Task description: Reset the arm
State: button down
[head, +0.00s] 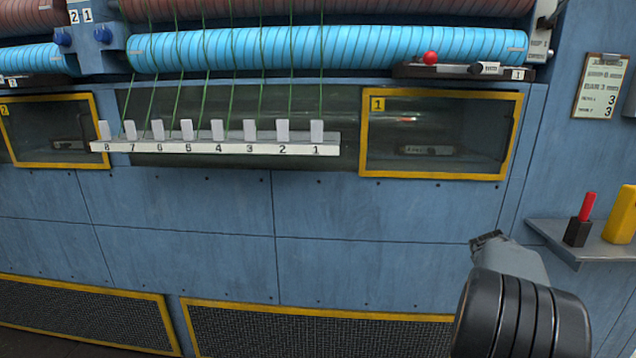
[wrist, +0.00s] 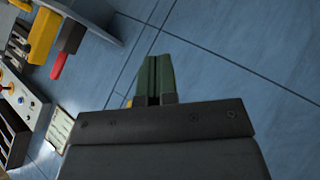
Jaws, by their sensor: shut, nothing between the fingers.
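My gripper (wrist: 154,78) shows in the wrist view with its two green fingers together and nothing between them. It points toward the blue panelled wall and touches nothing that I can see. In the head view my black and grey arm is at the lower right, in front of the blue wall, left of and below the small shelf. The fingers themselves cannot be made out clearly in the head view.
A grey shelf (head: 575,241) at the right holds a red-handled tool (head: 587,207) in a black block and a yellow object (head: 622,215). A numbered white rail (head: 215,147) with green threads, a yellow-framed window (head: 437,176) and blue rollers (head: 330,48) are further up.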

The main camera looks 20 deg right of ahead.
jog(key=s+a+n+y+p, duration=0.1)
jog(key=s+a+y, duration=0.1)
jog(key=a, duration=1.3)
jog(key=s+a+n+y+p, duration=0.1)
jog(key=s+a+y+p, duration=0.1)
jog(key=a, duration=1.4)
jog(key=s+a+n+y+p, duration=0.2)
jog(key=s+a+y, duration=0.2)
jog(key=a, duration=1.1)
jog(key=shift+a+r+y, duration=0.15)
jog(key=shift+a+y, duration=0.1)
jog(key=shift+y, duration=0.55)
jog(key=shift+d, duration=0.15)
